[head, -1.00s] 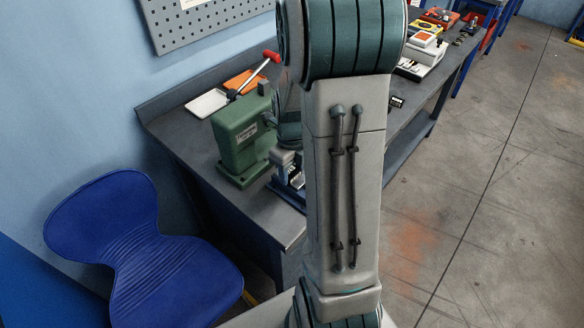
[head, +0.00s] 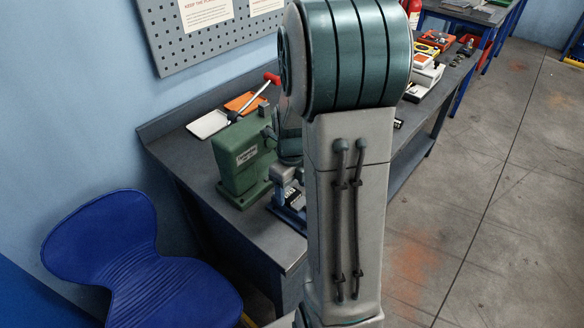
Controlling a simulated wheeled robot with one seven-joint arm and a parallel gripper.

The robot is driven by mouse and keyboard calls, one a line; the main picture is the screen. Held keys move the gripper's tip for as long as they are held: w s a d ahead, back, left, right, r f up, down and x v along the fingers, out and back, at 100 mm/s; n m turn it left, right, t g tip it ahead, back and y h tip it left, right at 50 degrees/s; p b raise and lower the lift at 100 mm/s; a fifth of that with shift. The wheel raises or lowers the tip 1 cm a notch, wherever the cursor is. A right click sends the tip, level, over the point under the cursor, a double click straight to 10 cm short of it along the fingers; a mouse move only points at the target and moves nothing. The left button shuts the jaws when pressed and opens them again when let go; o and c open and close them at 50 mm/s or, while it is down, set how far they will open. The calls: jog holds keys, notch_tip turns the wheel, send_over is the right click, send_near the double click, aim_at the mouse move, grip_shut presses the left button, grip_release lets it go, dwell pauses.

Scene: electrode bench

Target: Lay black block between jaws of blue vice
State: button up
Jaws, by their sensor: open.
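The blue vice (head: 289,216) stands on the bench near its front edge, partly hidden behind my arm. A small black block (head: 293,197) with a pale marking shows at the vice, under my gripper. It looks to be at the jaws, but I cannot tell whether it rests between them. My gripper (head: 284,184) shows only as a small grey part just above the vice, with its fingers mostly hidden by my arm. It is open. I cannot tell whether its fingers touch the block.
A green press (head: 240,160) stands left of the vice, close to my gripper. Behind it are a white tray (head: 207,124), an orange item (head: 243,102) and a red-ended lever (head: 271,79). A small dark item (head: 398,123) shows right of my arm. A blue chair (head: 140,260) stands front left.

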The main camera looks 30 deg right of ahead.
aim_at(292, 195)
notch_tip(292, 195, up, 10)
jog(key=f, duration=0.1)
jog(key=s+a+r+n+t, duration=0.1)
jog(key=s+a+n, duration=0.5)
jog(key=n, duration=1)
jog(key=s+a+r+n+t, duration=0.2)
jog(key=s+a+n, duration=0.4)
jog(key=n, duration=1)
jog(key=shift+v, duration=0.9)
jog(key=shift+s, duration=0.15)
